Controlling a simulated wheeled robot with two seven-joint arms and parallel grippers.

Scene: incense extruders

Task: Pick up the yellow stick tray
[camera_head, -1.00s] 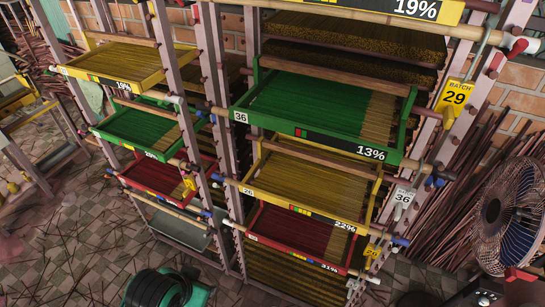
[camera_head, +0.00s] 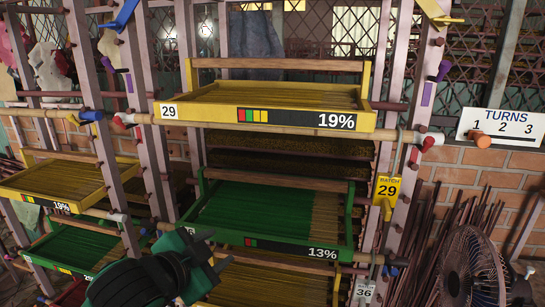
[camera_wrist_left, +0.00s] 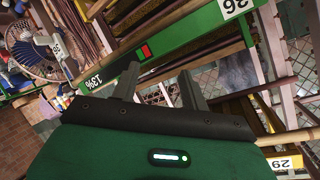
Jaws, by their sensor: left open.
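A yellow stick tray (camera_head: 265,112) marked 29 and 19% sits level on the upper rack, filled with thin sticks. Its yellow corner with the 29 tag (camera_wrist_left: 285,162) shows at the lower right of the left wrist view. Another yellow tray (camera_head: 62,206), also 19%, is on the left rack. My left gripper (camera_head: 214,249) is open and empty, below the upper yellow tray and in front of the green 13% tray (camera_head: 268,236). In the left wrist view, its fingers (camera_wrist_left: 158,86) stand apart before the green tray (camera_wrist_left: 180,48). My right gripper is not in view.
Rack posts (camera_head: 395,210) and wooden crossbars stand close around the trays. A yellow BATCH 29 tag (camera_head: 386,195) hangs at the right post. A fan (camera_head: 470,268) stands at the lower right, near bundled sticks. A TURNS sign (camera_head: 502,128) is at the right.

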